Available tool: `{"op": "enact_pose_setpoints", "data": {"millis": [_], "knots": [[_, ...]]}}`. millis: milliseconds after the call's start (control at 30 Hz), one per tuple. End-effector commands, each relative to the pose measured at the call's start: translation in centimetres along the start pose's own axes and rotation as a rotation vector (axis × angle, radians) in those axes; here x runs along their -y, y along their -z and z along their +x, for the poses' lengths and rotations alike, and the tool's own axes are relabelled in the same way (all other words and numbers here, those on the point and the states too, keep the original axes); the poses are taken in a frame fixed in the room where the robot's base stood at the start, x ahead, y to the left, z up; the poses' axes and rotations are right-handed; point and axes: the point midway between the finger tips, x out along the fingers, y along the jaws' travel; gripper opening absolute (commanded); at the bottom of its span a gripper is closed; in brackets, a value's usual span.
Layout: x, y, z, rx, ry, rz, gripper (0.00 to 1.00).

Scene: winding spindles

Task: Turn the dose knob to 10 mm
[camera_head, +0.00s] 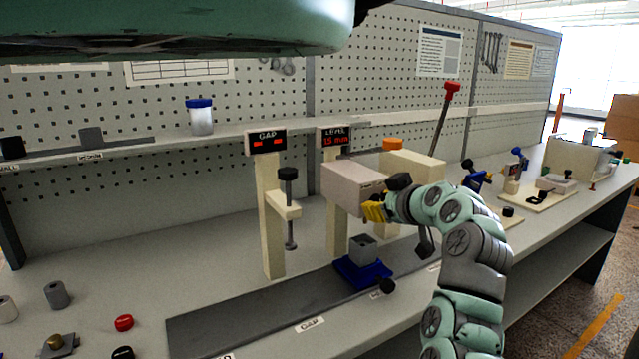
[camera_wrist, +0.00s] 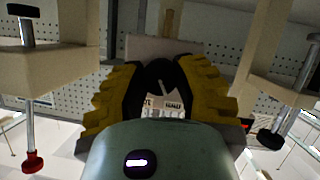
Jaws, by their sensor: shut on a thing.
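The dose knob (camera_wrist: 160,76) is dark and round with a pale pointer line, and shows between my fingers in the wrist view. An upside-down printed label (camera_wrist: 166,104) lies just below it. The knob sits on the front of a beige box (camera_head: 350,188) on a post. In the head view my fingers hide the knob. My gripper (camera_head: 375,209) has yellow ribbed fingers, also large in the wrist view (camera_wrist: 162,88), shut on the knob from both sides. A small display (camera_head: 335,137) above the box reads about 15 mm in red.
A GAP post (camera_head: 270,215) with a vertical screw (camera_head: 289,205) stands left of the box. A blue-based fixture (camera_head: 362,270) with a grey block stands below on the dark rail (camera_head: 250,315). A red-tipped lever (camera_head: 445,115) rises behind. The bench front left holds small loose parts.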

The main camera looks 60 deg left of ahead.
Motion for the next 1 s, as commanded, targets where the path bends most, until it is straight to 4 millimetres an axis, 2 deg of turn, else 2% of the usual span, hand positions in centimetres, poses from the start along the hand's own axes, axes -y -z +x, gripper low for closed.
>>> {"op": "enact_pose_setpoints", "data": {"millis": [267,1000], "knots": [[-0.23,-0.25,0.00,0.001,0.047,0.125,0.00],[-0.21,-0.45,0.03,0.009,0.304,0.741,0.00]]}}
